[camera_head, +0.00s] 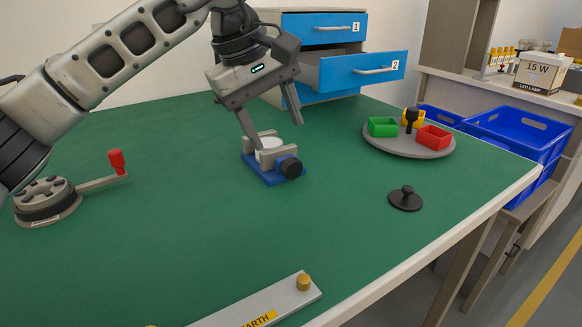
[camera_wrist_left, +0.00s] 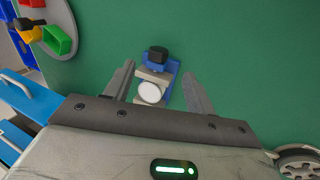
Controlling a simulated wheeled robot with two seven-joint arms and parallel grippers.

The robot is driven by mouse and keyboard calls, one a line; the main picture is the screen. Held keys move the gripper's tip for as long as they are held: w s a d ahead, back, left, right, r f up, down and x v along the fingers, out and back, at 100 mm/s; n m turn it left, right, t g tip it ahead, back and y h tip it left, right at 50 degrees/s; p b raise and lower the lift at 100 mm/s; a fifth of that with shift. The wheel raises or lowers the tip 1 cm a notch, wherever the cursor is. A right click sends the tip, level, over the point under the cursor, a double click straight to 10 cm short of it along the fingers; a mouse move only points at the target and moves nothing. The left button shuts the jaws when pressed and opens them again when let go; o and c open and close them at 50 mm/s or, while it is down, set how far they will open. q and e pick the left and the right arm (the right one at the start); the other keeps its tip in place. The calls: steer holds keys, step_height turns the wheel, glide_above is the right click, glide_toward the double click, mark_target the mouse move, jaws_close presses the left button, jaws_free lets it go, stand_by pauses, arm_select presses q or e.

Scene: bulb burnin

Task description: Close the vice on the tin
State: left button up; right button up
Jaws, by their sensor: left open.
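A small vice with a blue base (camera_head: 266,176), light grey jaws (camera_head: 284,152) and a black knob (camera_head: 291,168) stands on the green table. A white round tin (camera_head: 268,144) sits between the jaws; it also shows in the left wrist view (camera_wrist_left: 150,92). I cannot tell whether both jaws touch it. My left gripper (camera_head: 277,136) is open, with its fingers to either side of the vice. My right gripper is not in view.
A round grey tray (camera_head: 400,149) with green (camera_head: 383,127) and red bins (camera_head: 433,138) is at right. A black knobbed disc (camera_head: 405,199) lies nearer. A red-handled crank (camera_head: 116,162) is at left. A drawer (camera_head: 362,69) stands open behind. A grey bar (camera_head: 268,303) lies in front.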

mark_target(291, 163)
arm_select(q)
steer(key=b+x, duration=0.1)
steer(key=x, duration=0.6)
steer(key=shift+w+d+f, duration=0.1)
steer(key=shift+f, duration=0.25)
steer(key=shift+w+d+f, duration=0.1)
steer(key=shift+d+f, duration=0.05)
steer(key=shift+f, duration=0.25)
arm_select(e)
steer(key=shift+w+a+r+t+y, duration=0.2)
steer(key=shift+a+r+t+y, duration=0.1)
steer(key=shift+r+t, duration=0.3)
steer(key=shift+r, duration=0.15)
arm_select(q)
steer(key=c, duration=1)
